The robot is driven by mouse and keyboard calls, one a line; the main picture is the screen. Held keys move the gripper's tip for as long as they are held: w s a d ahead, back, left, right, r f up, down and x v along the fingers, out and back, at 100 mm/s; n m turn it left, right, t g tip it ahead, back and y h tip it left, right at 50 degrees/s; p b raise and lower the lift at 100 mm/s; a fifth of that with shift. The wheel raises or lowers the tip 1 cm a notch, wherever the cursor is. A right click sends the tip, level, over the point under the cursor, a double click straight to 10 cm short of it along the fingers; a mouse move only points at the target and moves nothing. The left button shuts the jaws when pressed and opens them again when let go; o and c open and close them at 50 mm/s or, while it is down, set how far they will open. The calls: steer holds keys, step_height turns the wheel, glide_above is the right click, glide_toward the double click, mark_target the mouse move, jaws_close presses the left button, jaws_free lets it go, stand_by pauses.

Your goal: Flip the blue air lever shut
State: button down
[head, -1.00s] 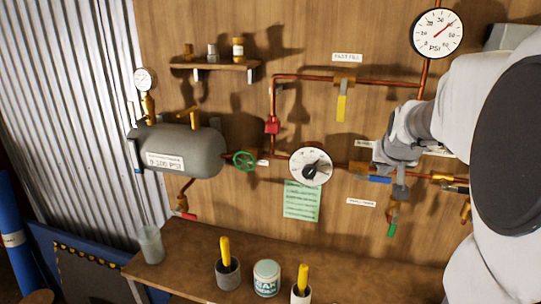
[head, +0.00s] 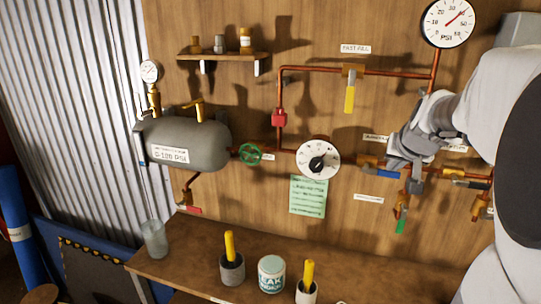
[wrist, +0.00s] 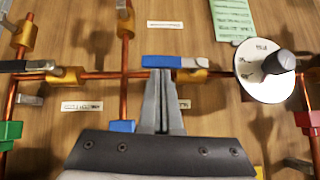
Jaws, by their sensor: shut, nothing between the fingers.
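The blue lever (head: 388,173) lies flat along the horizontal copper pipe, on a brass valve right of the round white dial. In the wrist view, which sees the board upside down, the blue lever (wrist: 165,61) is level, with the brass valve body (wrist: 192,75) beneath its right part. My gripper (wrist: 163,74) is shut and empty. Its grey fingertips overlap the lever's lower edge in that view; I cannot tell if they touch. In the head view my gripper (head: 415,186) is at the lever's right end and partly hides the pipe.
The white dial (head: 318,160) and green note (head: 308,196) are left of the lever. A green-handled valve (head: 400,227) hangs below, and a dark-handled lever (head: 470,183) is to the right. A yellow handle (head: 350,99) hangs above. The bench (head: 205,267) runs below.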

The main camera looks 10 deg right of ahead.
steer(key=shift+f, duration=0.2)
steer(key=f+y+b, duration=0.1)
steer(key=b, duration=0.3)
steer(key=f+m+t+y+b, duration=0.1)
steer(key=b, duration=0.2)
steer(key=shift+s+d+f+t+b, duration=0.1)
steer(key=shift+s+d+t+b, duration=0.1)
steer(key=shift+d+t+b, duration=0.15)
steer(key=f+m+t+y+b, duration=0.1)
steer(key=b, duration=0.4)
steer(key=a+f+m+t+y+b, duration=0.1)
steer(key=f+m+t+y+b, duration=0.1)
steer(key=b, duration=0.4)
steer(key=f+m+t+y+b, duration=0.2)
steer(key=b, duration=0.4)
steer(key=shift+w+a, duration=0.15)
steer(key=shift+w, duration=0.25)
